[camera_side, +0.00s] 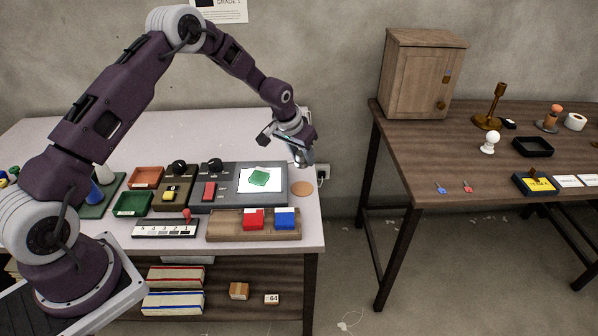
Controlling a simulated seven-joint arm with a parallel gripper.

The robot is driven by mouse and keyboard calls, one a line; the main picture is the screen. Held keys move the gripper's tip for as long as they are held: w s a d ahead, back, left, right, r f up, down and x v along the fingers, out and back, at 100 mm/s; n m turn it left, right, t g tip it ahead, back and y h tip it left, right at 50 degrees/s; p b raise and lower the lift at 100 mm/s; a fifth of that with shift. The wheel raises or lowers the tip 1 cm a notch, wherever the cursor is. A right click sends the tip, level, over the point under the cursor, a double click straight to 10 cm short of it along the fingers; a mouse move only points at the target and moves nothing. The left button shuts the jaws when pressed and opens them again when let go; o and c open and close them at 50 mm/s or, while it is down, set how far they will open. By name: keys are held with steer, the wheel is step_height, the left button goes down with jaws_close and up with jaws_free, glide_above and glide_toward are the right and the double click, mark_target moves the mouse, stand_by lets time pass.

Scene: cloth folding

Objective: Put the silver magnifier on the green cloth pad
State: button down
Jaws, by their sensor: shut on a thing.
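My gripper (301,160) is above the right end of the pale table, pointing down. It is shut on a small silvery thing (304,157), which looks like the silver magnifier; the fingers and its small size hide its full shape. A small green cloth pad (259,179) lies on a bright white panel, to the left of and lower in the picture than my gripper. The gripper and the silvery thing are apart from the pad.
The white panel (245,187) is set in a grey console (225,199). A round tan disc (302,188) lies to its right. A wooden tray (223,229) with a red and a blue block is in front. Orange (146,177) and green (133,204) trays stand left. A dark wooden table (400,150) is at right.

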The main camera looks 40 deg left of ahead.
step_height(320, 180, up, 6)
steer(key=r, duration=0.1)
glide_above(264, 171)
steer(key=s, duration=0.1)
steer(key=f, duration=1)
steer(key=shift+s+d, duration=0.1)
steer(key=shift+s, duration=0.25)
steer(key=shift+f, duration=0.1)
steer(key=c, duration=0.9)
jaws_free()
